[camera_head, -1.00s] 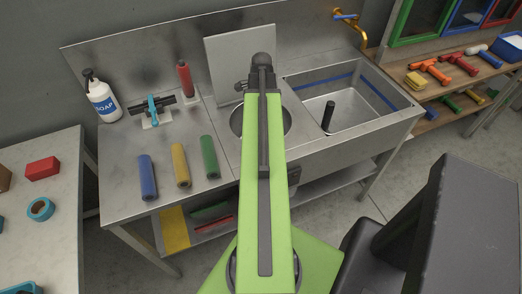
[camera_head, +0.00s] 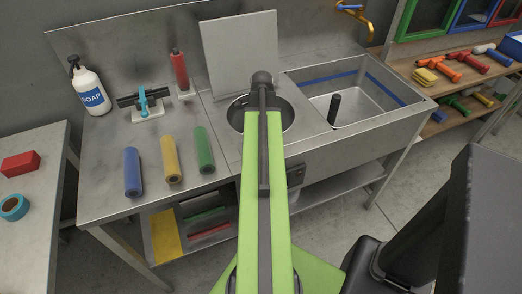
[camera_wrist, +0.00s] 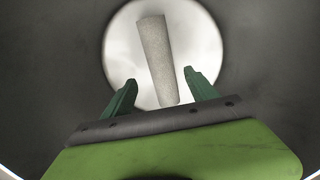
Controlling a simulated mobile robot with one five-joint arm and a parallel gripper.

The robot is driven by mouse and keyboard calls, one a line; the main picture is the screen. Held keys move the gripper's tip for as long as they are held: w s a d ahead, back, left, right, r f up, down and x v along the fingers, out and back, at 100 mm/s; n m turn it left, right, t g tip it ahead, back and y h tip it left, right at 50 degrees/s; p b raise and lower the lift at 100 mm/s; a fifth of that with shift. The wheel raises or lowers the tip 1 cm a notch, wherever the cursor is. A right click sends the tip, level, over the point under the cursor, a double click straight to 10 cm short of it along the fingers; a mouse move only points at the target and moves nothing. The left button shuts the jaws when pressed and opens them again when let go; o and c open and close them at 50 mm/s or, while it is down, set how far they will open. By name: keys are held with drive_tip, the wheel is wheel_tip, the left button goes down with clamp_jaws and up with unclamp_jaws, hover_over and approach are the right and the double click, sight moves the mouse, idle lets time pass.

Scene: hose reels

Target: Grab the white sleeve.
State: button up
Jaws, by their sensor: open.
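The white sleeve (camera_wrist: 153,50) is a pale, speckled tube that shows only in the wrist view. It lies at a slight tilt on the bright round floor at the bottom of a dark-walled round well. My gripper (camera_wrist: 159,78) has two dark green fingers spread apart. In the wrist picture they stand left and right of the sleeve's lower part, with a visible gap on each side. I cannot tell how far above the sleeve they are. In the head view my arm covers part of the round basin, and neither the gripper nor the sleeve shows.
The round basin (camera_head: 239,108) is set in a steel counter, with a raised lid (camera_head: 240,55) behind it. Blue (camera_head: 132,172), yellow (camera_head: 171,159) and green (camera_head: 203,150) tubes lie to the left. A rectangular sink (camera_head: 365,100) holding a dark post (camera_head: 334,108) is on the right.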

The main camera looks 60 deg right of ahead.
wheel_tip(320, 180, down, 6)
drive_tip(key=b, duration=0.5)
drive_tip(key=shift+w+r, duration=0.15)
drive_tip(key=shift+r, duration=0.3)
clamp_jaws()
wheel_tip(320, 180, up, 10)
drive_tip(key=p, duration=1)
drive_tip(key=shift+r, duration=0.15)
